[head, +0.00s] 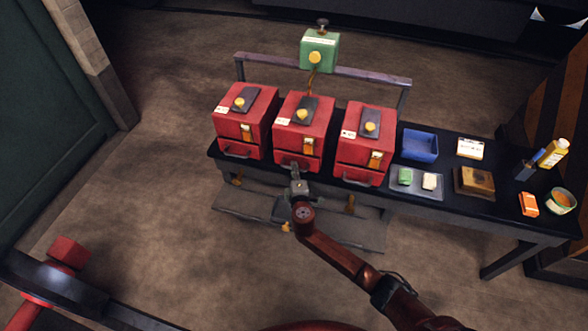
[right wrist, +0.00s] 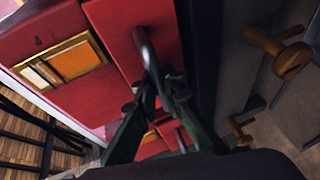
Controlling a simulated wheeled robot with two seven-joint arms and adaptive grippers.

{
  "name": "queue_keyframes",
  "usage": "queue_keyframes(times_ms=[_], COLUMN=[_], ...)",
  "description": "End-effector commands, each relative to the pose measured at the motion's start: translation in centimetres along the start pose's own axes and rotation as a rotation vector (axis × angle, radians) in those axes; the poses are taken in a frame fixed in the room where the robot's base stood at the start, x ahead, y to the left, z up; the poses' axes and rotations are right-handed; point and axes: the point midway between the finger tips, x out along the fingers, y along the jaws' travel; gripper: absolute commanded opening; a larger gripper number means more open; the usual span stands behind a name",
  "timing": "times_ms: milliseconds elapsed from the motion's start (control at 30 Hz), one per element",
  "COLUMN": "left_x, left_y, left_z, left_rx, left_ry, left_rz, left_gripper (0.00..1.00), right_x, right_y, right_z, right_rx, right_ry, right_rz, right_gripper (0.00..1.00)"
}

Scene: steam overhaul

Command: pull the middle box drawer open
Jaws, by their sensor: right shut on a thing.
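Three red boxes stand in a row on a dark bench. The middle box (head: 304,130) has a yellow knob on top, a small yellow-framed panel and a drawer (head: 289,161) low on its front. My right gripper (head: 296,172) is at that drawer's front. In the right wrist view the gripper (right wrist: 158,95) is shut on the drawer's grey handle (right wrist: 146,50); the red drawer front (right wrist: 125,25) is close behind it. Whether the drawer stands out from the box is hard to tell. My left gripper is not in view.
The left box (head: 245,118) and right box (head: 367,140) flank the middle one closely. A green box (head: 320,50) is mounted behind on a rail. A blue tray (head: 420,145) and several small items lie to the right on the bench (head: 440,208). Brass knobs (right wrist: 280,50) stick out below the drawer.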

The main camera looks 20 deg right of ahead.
Motion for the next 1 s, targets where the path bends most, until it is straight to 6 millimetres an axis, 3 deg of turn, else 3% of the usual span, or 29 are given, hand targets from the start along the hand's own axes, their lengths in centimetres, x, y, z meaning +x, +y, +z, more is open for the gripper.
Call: queue_keyframes(times_ms=[367,467,800,1000], left_x=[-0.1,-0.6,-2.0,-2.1], left_y=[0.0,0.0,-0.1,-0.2], left_z=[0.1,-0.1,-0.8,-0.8], left_rx=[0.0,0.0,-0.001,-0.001], left_ry=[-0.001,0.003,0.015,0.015], left_rz=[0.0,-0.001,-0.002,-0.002], left_gripper=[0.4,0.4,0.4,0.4], right_x=[-0.4,-1.9,-9.7,-11.1], right_y=[-0.2,-0.6,-2.4,-2.7], right_z=[-0.2,-0.8,-4.0,-4.6], right_rx=[0.001,0.001,0.002,0.0], right_ry=[0.001,0.003,0.002,0.001], right_rz=[-0.003,-0.005,-0.005,-0.003], right_gripper=[0.0,0.0,0.0,0.0])
